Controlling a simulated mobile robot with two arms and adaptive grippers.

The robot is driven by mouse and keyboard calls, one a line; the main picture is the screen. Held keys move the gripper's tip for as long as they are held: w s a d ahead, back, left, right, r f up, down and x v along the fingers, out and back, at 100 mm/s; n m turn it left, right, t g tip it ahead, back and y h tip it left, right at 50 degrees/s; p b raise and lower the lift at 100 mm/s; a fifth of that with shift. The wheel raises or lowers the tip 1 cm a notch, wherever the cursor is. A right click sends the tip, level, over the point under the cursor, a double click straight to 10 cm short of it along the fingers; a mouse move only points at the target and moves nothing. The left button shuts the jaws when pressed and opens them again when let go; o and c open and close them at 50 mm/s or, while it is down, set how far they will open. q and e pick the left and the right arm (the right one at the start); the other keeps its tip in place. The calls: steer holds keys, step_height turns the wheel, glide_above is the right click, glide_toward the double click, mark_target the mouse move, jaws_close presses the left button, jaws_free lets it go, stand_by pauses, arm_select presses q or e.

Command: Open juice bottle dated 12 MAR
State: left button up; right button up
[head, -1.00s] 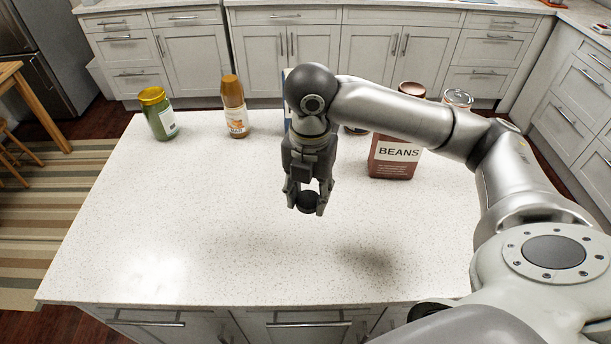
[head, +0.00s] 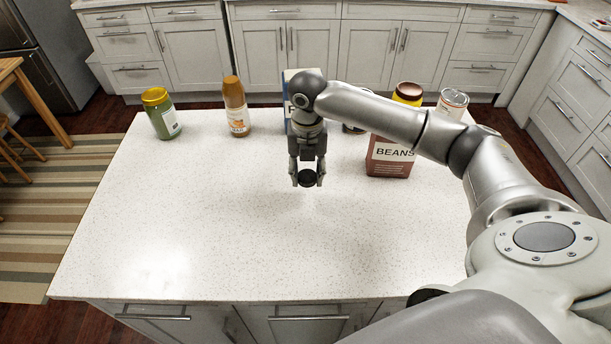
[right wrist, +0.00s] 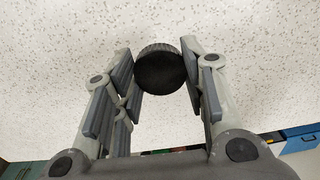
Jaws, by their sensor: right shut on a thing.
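My right gripper (head: 307,181) hangs over the middle of the counter, fingers down. It is shut on a round black cap (head: 308,177); in the right wrist view the black cap (right wrist: 160,68) sits between the fingertips, its ribbed rim showing, with bare counter behind it. A juice bottle (head: 236,108) with an orange-brown cap and a pale label stands upright at the back left, apart from the gripper; its small print is too blurred to read. Another item (head: 353,129) behind my right arm is mostly hidden. My left gripper is not in view.
A green jar (head: 162,115) with a yellow lid stands at the back left corner. A blue and white box (head: 290,107) is partly behind my arm. A brown BEANS container (head: 390,157) and a clear jar (head: 453,103) stand at right. The counter (head: 190,215)'s front and left are clear.

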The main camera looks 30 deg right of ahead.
mark_target(306, 172)
steer(key=w+f, duration=0.1)
steer(key=w+d+f, duration=0.1)
steer(key=f, duration=0.1)
steer(key=shift+w+d+f+p, duration=0.15)
steer(key=shift+w+f+p, duration=0.15)
steer(key=shift+w+p, duration=0.05)
step_height(306, 172, down, 3)
steer(key=shift+r+p, duration=0.1)
steer(key=shift+p, duration=0.75)
steer(key=shift+f, duration=0.2)
steer(key=shift+f, duration=0.1)
steer(key=o, duration=1.1)
